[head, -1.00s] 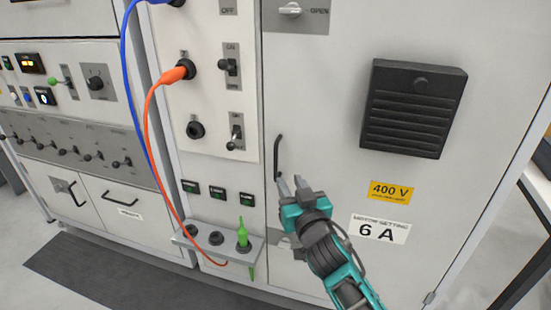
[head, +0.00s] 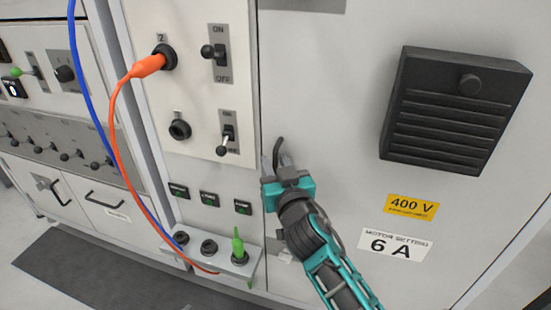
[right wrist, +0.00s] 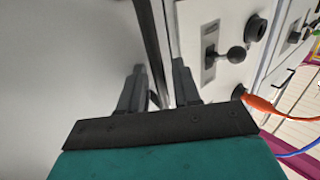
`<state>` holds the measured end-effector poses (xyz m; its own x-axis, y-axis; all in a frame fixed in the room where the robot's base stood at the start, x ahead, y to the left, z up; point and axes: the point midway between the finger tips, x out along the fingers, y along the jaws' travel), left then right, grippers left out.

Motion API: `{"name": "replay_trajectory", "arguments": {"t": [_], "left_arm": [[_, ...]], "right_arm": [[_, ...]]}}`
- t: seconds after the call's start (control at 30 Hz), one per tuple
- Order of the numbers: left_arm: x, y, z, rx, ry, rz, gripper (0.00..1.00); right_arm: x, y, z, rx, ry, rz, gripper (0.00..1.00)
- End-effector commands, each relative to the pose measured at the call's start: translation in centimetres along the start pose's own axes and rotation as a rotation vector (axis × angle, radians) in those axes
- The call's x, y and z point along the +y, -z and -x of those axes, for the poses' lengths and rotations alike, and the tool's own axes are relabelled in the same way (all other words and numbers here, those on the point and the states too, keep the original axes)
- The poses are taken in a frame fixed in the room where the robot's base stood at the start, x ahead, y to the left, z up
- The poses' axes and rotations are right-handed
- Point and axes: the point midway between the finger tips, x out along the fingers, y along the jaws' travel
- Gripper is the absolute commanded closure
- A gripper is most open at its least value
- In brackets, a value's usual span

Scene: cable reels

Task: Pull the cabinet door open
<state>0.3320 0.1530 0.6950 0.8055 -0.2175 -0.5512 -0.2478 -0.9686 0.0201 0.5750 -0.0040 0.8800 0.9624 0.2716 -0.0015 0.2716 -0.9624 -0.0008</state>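The grey cabinet door (head: 325,110) fills the right half of the head view and looks closed, flush with the panel at its left. Its black bar handle (head: 279,145) is near the door's left edge; its lower part is hidden by my gripper. My right gripper (head: 275,162) is at the handle. In the right wrist view the dark handle bar (right wrist: 152,45) runs between the two fingers of the right gripper (right wrist: 159,80). The fingers are apart, with space visible beside the bar. My left gripper is not in view.
A black vented box (head: 455,110) sticks out from the door. Left of the door is a switch panel (head: 190,95) with an orange plug (head: 150,65) and hanging orange and blue cables. A small socket shelf (head: 212,258) with a green plug (head: 238,245) juts out below.

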Motion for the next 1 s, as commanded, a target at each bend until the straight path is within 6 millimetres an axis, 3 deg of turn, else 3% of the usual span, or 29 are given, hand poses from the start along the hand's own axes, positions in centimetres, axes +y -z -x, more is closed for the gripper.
{"name": "replay_trajectory", "arguments": {"t": [0.3,0.63,1.0], "left_arm": [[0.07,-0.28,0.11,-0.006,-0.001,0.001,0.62],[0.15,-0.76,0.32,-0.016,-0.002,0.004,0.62],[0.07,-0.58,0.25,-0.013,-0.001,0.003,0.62]], "right_arm": [[-0.09,0.03,0.02,0.000,0.000,0.000,0.68],[-0.09,0.02,0.02,0.000,0.000,0.000,0.99],[-0.09,0.01,0.02,0.000,0.001,0.000,1.00]]}}
